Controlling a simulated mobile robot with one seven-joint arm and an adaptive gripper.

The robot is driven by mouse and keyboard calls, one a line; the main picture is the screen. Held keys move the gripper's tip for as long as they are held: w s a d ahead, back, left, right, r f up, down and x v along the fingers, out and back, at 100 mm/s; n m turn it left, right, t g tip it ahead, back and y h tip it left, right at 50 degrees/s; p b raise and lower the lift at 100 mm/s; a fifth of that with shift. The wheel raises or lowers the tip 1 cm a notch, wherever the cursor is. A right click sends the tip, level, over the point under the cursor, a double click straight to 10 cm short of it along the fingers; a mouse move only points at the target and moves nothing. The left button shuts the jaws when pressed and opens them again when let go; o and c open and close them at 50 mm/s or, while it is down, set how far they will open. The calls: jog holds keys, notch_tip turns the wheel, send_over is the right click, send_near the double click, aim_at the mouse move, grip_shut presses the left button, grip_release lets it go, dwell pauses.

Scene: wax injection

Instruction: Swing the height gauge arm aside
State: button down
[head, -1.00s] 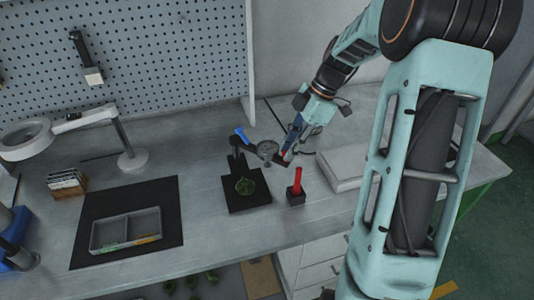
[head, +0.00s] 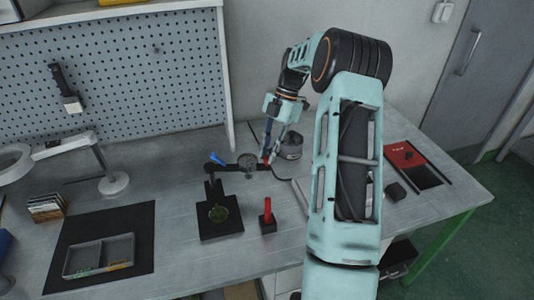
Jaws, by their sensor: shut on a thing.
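The height gauge has a black base plate (head: 221,229) with a round green piece (head: 218,213) on it. A black post with a blue lever (head: 217,158) rises at the back of the base. The gauge arm, with its round dial (head: 247,162), points right from the post, clear of the green piece. My gripper (head: 267,161) is at the arm's right end, by a red tip, and is shut on the gauge arm. The fingers are small and partly hidden, so their exact contact cannot be seen.
A red stick in a black block (head: 268,226) stands right of the base. A grey divided tray (head: 99,256) lies on a black mat at left. A grey cylindrical pot (head: 290,146) is behind my gripper. A red-and-black panel (head: 415,165) lies at the far right.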

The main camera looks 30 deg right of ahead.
jog(key=shift+w+d+n+g+h+p, duration=0.15)
jog(key=shift+w+d+n+p, duration=0.1)
jog(key=shift+w+n+p, duration=0.5)
jog(key=shift+w+d+n+g+h+p, duration=0.1)
jog(key=shift+w+d+n+g+p, duration=0.15)
jog(key=shift+w+p, duration=0.5)
jog(key=shift+w+d+n+g+h+p, duration=0.15)
jog(key=shift+w+n+p, duration=0.35)
jog(key=shift+w, duration=0.55)
jog(key=c, duration=1.8)
grip_release()
jog(key=v, duration=0.7)
